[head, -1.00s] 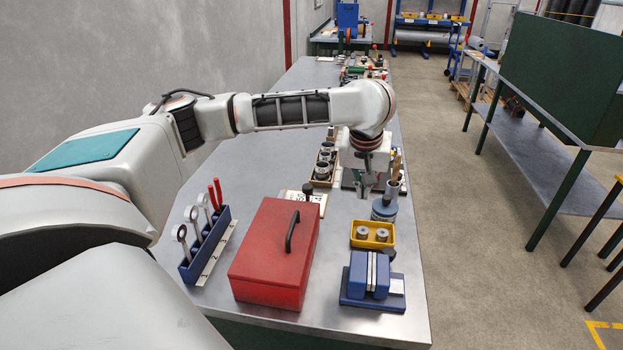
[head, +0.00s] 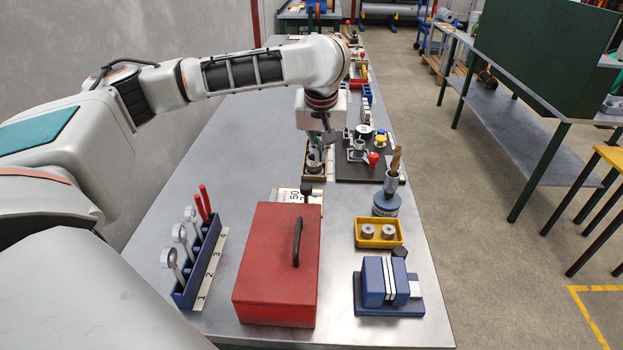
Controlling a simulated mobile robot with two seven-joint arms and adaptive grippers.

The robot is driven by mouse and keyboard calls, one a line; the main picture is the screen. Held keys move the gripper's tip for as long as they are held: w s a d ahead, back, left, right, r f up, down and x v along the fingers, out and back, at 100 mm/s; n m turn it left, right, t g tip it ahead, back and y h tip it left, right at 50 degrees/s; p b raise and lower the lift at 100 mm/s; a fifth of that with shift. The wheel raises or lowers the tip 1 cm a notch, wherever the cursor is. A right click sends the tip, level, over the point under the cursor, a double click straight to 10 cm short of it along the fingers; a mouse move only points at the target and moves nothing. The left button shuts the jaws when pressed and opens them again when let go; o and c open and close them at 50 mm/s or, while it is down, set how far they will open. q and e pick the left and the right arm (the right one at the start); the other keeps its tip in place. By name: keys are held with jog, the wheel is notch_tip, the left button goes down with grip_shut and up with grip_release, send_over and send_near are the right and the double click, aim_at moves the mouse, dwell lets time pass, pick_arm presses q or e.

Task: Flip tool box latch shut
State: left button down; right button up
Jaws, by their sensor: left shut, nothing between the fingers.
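The red tool box (head: 268,258) stands on the metal workbench in the lower middle of the head view. Its lid is down, and a black handle (head: 297,241) is on top. I cannot make out the latch on the sides that show. My left gripper (head: 318,149) is shut and empty. It points down beyond the box, near a small tray of round parts, well apart from the box. My right gripper is not in view.
A blue rack of wrenches (head: 197,262) stands left of the box. A yellow tray (head: 379,233) and a blue vise (head: 388,284) stand to its right. A blue-grey round pot (head: 386,205) is behind the tray. The bench's left-middle surface is clear.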

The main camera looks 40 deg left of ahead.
pick_arm(q)
jog(key=shift+a, duration=0.1)
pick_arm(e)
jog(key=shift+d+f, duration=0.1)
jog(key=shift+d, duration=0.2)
pick_arm(q)
notch_tip(320, 180, down, 9)
jog(key=shift+s+f, duration=0.15)
jog(key=shift+s, duration=0.15)
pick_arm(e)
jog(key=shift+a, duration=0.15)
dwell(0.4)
pick_arm(q)
jog(key=shift+d, duration=0.2)
